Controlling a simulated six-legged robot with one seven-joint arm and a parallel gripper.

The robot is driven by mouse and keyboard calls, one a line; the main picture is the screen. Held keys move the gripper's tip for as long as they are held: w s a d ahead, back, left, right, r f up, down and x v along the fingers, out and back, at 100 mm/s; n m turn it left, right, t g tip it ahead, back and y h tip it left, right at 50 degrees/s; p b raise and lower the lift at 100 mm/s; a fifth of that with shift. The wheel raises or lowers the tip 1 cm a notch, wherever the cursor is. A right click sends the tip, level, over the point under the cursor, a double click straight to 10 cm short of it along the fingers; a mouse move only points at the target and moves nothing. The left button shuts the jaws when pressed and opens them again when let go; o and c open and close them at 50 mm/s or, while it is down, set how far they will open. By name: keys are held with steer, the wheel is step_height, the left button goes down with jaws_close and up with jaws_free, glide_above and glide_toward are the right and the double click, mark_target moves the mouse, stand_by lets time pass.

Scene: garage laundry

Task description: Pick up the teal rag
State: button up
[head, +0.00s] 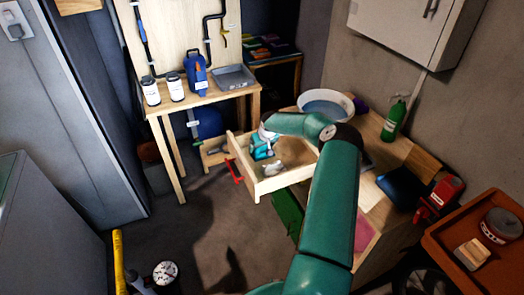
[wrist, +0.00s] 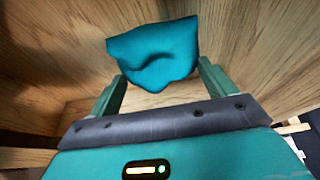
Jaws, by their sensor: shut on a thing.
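The teal rag (wrist: 155,55) is a bunched cloth between the fingertips in the wrist view, with wooden panels around it. My gripper (wrist: 158,80) is shut on it. In the head view the teal rag (head: 262,152) shows as a small patch in the open wooden drawer (head: 289,183), below my gripper (head: 263,143). My arm reaches in over the drawer's right side. I cannot tell whether the rag touches the drawer floor.
A whitish item (head: 272,169) lies in the drawer near the rag. A white basin (head: 326,103) and a green bottle (head: 394,121) stand on the workbench. A blue jug (head: 195,73) and a grey tray (head: 234,78) stand on the back table. The floor at left centre is clear.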

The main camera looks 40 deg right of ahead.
steer(key=shift+r, duration=0.1)
steer(key=shift+r, duration=0.6)
step_height(320, 180, up, 2)
steer(key=shift+s+r, duration=0.1)
steer(key=shift+r, duration=0.05)
steer(key=s+a+r, duration=0.9)
steer(key=a, duration=0.1)
steer(key=shift+s+r, duration=0.15)
steer(key=shift+s, duration=0.25)
